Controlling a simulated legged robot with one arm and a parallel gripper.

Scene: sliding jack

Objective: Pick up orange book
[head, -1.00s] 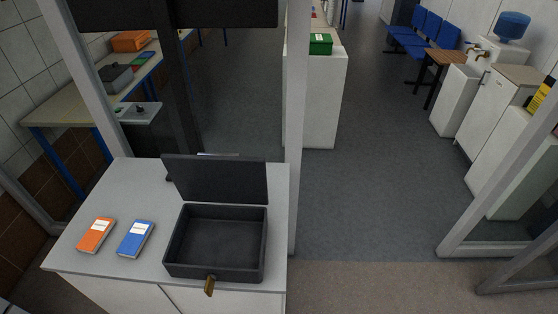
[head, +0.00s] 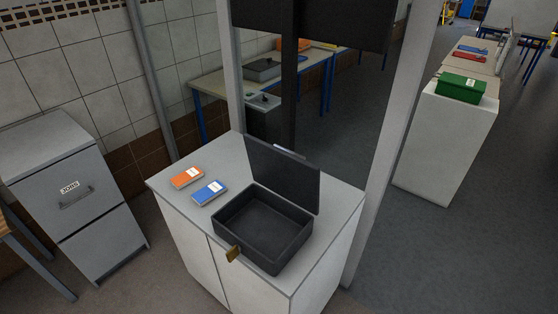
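The orange book (head: 187,177) lies flat near the left end of the white cabinet's top, with a white label on its cover. A blue book (head: 209,192) lies just to its right, apart from it. My gripper is not in view.
An open, empty black box (head: 262,228) with a raised lid and a brass latch stands on the white cabinet (head: 338,238), right of the books. A grey drawer cabinet (head: 75,195) stands at the left. A metal frame post (head: 392,140) rises behind the cabinet. A green box (head: 460,88) sits farther right.

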